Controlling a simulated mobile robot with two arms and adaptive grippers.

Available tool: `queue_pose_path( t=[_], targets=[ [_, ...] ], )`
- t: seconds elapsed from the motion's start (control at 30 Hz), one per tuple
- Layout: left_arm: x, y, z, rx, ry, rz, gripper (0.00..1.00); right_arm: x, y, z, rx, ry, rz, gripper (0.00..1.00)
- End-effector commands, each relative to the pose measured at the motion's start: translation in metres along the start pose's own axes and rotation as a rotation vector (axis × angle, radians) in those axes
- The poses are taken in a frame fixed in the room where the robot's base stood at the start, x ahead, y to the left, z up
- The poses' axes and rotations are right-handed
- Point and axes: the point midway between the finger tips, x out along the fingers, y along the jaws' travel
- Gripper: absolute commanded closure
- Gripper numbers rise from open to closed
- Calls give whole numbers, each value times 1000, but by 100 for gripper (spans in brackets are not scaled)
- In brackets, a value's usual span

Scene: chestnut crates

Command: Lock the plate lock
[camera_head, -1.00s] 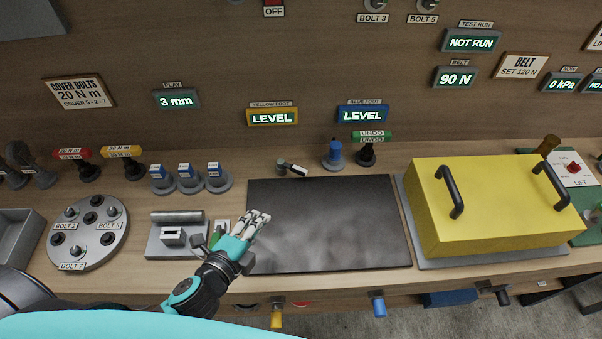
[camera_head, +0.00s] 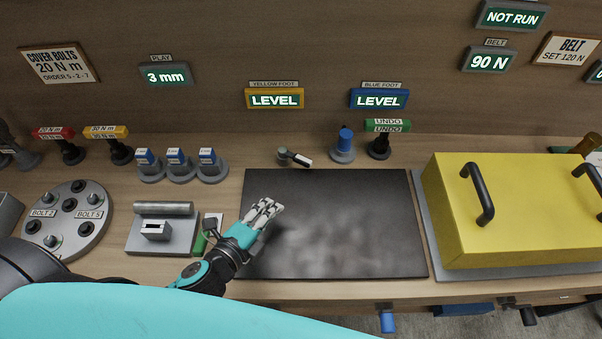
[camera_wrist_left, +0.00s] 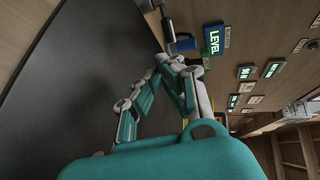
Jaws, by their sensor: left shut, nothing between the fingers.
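The dark plate (camera_head: 345,225) lies flat on the bench, and it fills the left of the left wrist view (camera_wrist_left: 70,60). A small lever with a pale, dark-tipped arm (camera_head: 296,158) sits at the plate's back edge; it may be the plate lock, but no label shows. My left gripper (camera_head: 270,208) is shut and empty over the plate's left part, in front of the lever and apart from it. Its fingers also show in the left wrist view (camera_wrist_left: 160,85). My right gripper is not in view.
A yellow cover (camera_head: 535,210) with black handles stands right of the plate. A grey block (camera_head: 165,240) and a green part (camera_head: 200,244) lie to the left. A blue-topped tool (camera_head: 344,147) and the UNDO tool (camera_head: 380,144) stand behind the plate.

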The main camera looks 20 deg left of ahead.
Motion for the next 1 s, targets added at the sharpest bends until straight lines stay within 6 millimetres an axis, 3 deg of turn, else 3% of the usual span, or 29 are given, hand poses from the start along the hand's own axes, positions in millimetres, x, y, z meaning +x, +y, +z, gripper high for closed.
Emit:
queue_pose_path(
  t=[0.23,0.7,1.0],
  targets=[
    [15,-2,1,0,-1,-2,100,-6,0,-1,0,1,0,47],
    [109,-7,0,-1,-1,-2,100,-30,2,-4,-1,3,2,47],
    [137,-12,0,-1,0,1,100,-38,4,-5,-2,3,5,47]
  ],
)
